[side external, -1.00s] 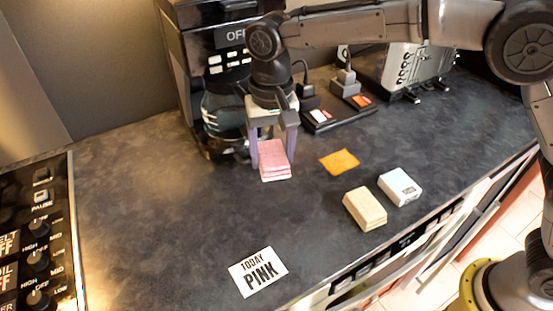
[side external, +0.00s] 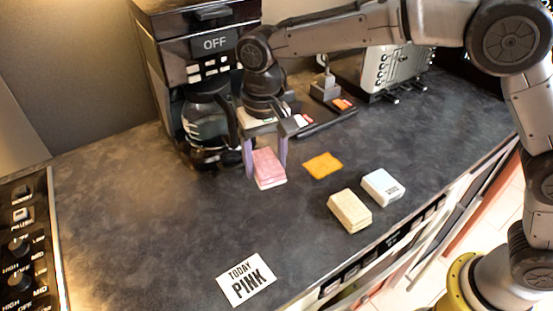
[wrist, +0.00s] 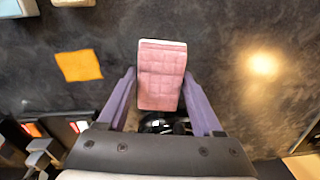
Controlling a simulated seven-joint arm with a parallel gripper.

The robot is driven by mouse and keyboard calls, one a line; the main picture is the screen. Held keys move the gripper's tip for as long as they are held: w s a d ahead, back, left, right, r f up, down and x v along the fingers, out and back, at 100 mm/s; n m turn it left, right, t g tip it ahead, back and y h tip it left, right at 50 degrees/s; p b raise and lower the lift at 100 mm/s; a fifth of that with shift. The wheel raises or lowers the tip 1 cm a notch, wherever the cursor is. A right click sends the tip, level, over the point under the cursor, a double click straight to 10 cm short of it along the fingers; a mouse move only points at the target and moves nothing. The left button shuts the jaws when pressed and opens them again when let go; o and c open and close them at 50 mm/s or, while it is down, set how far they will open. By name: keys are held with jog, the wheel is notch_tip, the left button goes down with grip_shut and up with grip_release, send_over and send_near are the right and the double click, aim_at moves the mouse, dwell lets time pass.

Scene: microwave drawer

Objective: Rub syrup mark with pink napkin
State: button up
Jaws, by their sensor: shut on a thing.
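The pink napkin (side external: 268,168) is a folded, quilted pad with a pale edge, held between the purple fingers of my gripper (side external: 265,170). In the wrist view the napkin (wrist: 160,75) extends out past the fingertips of my gripper (wrist: 160,100). The syrup mark (side external: 322,165) is a flat orange patch on the dark counter, right of the napkin and apart from it. In the wrist view the mark (wrist: 79,65) is left of the napkin. I cannot tell whether the napkin touches the counter.
A cream block (side external: 349,211) and a white block (side external: 382,187) sit near the counter's front edge. A card reading "TODAY PINK" (side external: 246,280) lies nearer. The coffee maker (side external: 208,110) stands behind left of my gripper. A dark tray (side external: 325,121) is behind the mark.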

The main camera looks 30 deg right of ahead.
jog(key=m, duration=0.1)
send_near(311, 172)
jog(key=shift+a+f, duration=0.15)
jog(key=shift+f, duration=3.3)
jog(key=shift+d+f, duration=0.1)
jog(key=shift+d, duration=0.25)
grip_shut()
jog(key=shift+d, duration=3.8)
jog(key=shift+a, duration=4.25)
notch_tip(311, 172, up, 8)
jog(key=shift+d, duration=0.1)
